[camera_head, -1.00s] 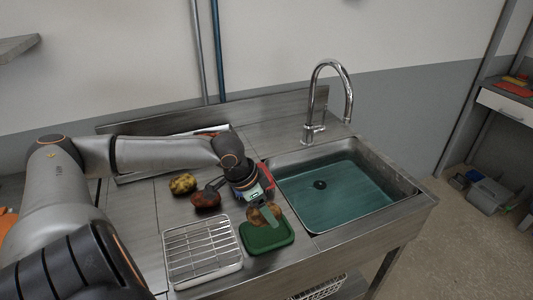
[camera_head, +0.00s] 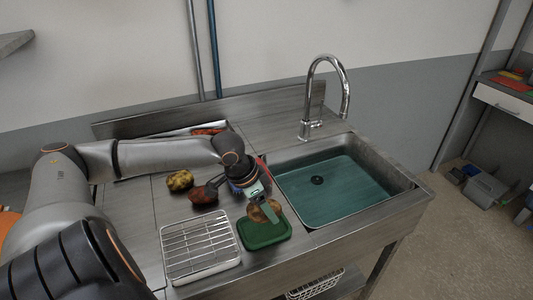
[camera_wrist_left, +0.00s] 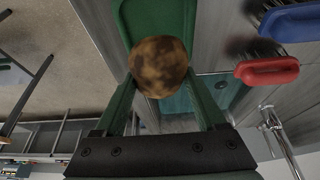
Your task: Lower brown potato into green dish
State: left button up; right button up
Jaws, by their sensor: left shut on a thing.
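The brown potato (camera_head: 257,215) is held between the fingers of my left gripper (camera_head: 266,208), which is shut on it. The green dish (camera_head: 266,241) is a shallow rectangular tray on the steel counter, left of the sink. In the head view the potato overlaps the dish's back part; the gap beneath it is hard to judge. In the left wrist view the mottled potato (camera_wrist_left: 158,66) sits between the two green fingers, with the green dish (camera_wrist_left: 140,14) behind it. My right gripper is not in view.
A wire rack (camera_head: 200,248) lies directly left of the dish. A yellowish potato (camera_head: 180,180) and a dark red item (camera_head: 203,194) lie behind the rack. The sink (camera_head: 340,195) with its tap (camera_head: 345,90) is to the right. Red (camera_wrist_left: 268,71) and blue (camera_wrist_left: 295,22) brushes show in the wrist view.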

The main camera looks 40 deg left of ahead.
aim_at(266, 217)
pick_arm(q)
jog(key=shift+f+b, duration=0.8)
jog(key=shift+f, duration=1.5)
dwell(1.2)
jog(key=o, duration=1.4)
jog(key=shift+o, duration=0.2)
jog(key=p+v, duration=0.1)
jog(key=v, duration=0.4)
jog(key=shift+s+r+p, duration=0.1)
jog(key=shift+r+p, duration=0.1)
jog(key=shift+p, duration=0.2)
jog(key=shift+a+r, duration=0.1)
jog(key=shift+r, duration=0.1)
jog(key=shift+v, duration=3.3)
jog(key=shift+s, duration=0.1)
